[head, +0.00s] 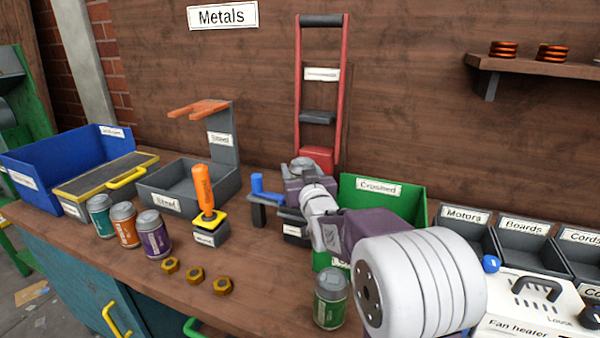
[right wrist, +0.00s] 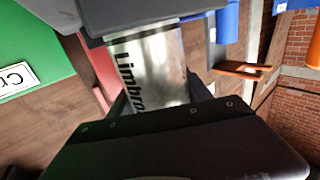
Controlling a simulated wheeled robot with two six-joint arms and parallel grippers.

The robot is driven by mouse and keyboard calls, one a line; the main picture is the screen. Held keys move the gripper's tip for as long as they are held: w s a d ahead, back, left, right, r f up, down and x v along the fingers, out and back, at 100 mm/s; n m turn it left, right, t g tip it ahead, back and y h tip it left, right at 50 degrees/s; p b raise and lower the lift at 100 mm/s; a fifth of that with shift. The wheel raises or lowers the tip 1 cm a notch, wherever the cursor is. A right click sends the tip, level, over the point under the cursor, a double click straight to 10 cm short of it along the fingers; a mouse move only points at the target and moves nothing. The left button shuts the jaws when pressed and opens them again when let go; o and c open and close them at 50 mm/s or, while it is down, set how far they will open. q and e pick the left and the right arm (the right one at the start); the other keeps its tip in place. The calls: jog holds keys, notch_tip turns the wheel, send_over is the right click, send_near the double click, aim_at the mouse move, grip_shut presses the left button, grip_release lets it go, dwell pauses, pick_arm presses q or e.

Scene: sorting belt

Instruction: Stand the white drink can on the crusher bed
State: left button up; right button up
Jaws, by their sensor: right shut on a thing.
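The white drink can (right wrist: 155,75), silvery white with dark lettering, is between the jaws of my right gripper (right wrist: 165,105) in the right wrist view. In the head view the grey top of the can (head: 301,164) shows above my right gripper (head: 308,190), which is shut on it. The crusher (head: 318,158) has a tall red frame and a red block, just behind the can. A dark base part (head: 292,232) shows below the gripper. My gripper hides the can's lower end, so I cannot tell if it touches the bed. My left gripper is not in view.
A green can (head: 331,298) stands near the bench front, close to my right arm. A green bin (head: 405,197) is right of the crusher. A blue-handled device (head: 265,192) and an orange-handled tool (head: 205,190) stand left. Several cans and brass nuts stand further left.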

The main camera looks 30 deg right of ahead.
jog(key=shift+f, duration=0.2)
jog(key=o, duration=1.3)
jog(key=shift+r, duration=0.15)
jog(key=shift+s+r, duration=0.15)
jog(key=shift+r, duration=0.05)
jog(key=v, duration=0.7)
jog(key=shift+s+f+p, duration=0.1)
jog(key=shift+p, duration=0.25)
